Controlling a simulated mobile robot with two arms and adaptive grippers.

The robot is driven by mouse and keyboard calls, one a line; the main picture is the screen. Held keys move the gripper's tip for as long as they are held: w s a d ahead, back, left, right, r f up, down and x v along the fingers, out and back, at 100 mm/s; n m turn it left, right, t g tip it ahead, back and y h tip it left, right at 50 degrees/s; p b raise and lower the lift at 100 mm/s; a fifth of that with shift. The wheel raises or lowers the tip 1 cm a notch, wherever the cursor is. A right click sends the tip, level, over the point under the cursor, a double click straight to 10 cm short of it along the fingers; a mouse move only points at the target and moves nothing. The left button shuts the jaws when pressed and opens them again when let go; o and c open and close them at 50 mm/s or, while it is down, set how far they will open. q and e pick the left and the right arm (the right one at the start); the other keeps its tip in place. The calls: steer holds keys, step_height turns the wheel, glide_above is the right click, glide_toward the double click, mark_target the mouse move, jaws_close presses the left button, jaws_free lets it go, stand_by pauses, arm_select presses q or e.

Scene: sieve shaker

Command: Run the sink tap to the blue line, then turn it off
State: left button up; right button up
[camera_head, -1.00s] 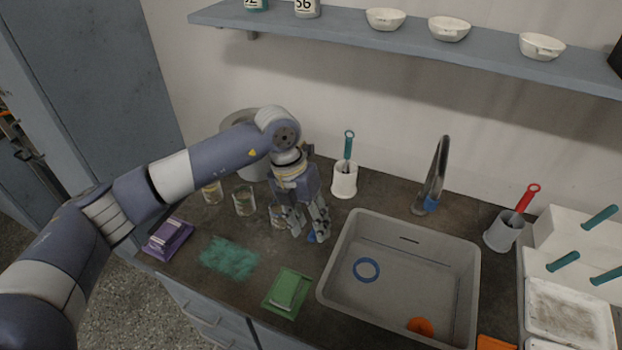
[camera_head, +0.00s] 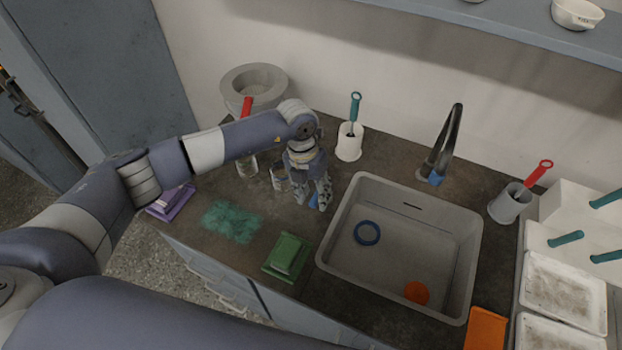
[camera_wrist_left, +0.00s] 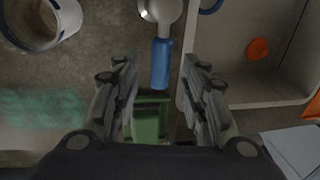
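The curved dark tap (camera_head: 446,145) stands behind the grey sink (camera_head: 335,232), with a blue part low on it. No running water shows. A faint line crosses the sink's back wall; its colour is hard to tell. A metal fitting with a blue handle (camera_wrist_left: 161,66) lies left of the sink; in the head view the handle (camera_head: 313,200) is mostly hidden by my gripper. My left gripper (camera_head: 319,203) is open above it. In the left wrist view the fingers (camera_wrist_left: 160,80) are on either side of the handle, with gaps. My right gripper is not in view.
A blue ring (camera_head: 367,233) and an orange disc (camera_head: 416,293) lie in the sink. A green pad (camera_head: 287,256), teal patch (camera_head: 231,221) and purple item (camera_head: 173,202) are left of it. A white brush holder (camera_head: 349,145) stands behind; a grey one (camera_head: 508,204) stands right.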

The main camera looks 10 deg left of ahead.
arm_select(q)
steer(key=shift+d+f, duration=0.1)
steer(key=shift+f, duration=0.25)
steer(key=c, duration=0.6)
jaws_close()
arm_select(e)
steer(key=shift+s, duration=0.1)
